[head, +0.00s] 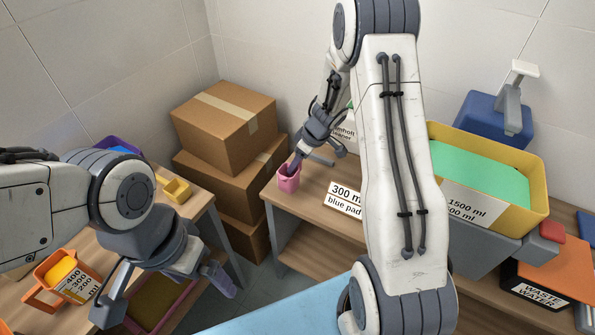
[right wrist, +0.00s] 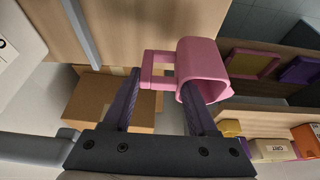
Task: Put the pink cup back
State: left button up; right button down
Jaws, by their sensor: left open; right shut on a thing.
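The pink cup (head: 288,183) is at the left front corner of the back wooden table (head: 315,207), upright in the head view; I cannot tell whether it rests on the top. My right gripper (head: 297,165) is shut on it from above. In the right wrist view the cup (right wrist: 206,66) lies by the fingertips (right wrist: 165,92), one finger at its open mouth and the other by its square handle (right wrist: 157,68). My left gripper (head: 164,296) is open and empty over the left table's front edge.
A sign reading "300 ml blue pad" (head: 344,198) stands right of the cup. Stacked cardboard boxes (head: 226,125) are behind left. An orange jug (head: 52,285) and a yellow holder (head: 174,187) are on the left table. A yellow tub (head: 537,214) of green liquid is at right.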

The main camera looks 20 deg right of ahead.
aim_at(298, 169)
notch_tip(298, 169, down, 4)
jog(key=shift+r+b, duration=0.1)
jog(key=shift+b, duration=0.9)
jog(key=shift+r, duration=0.1)
jog(key=shift+c, duration=1)
grip_release()
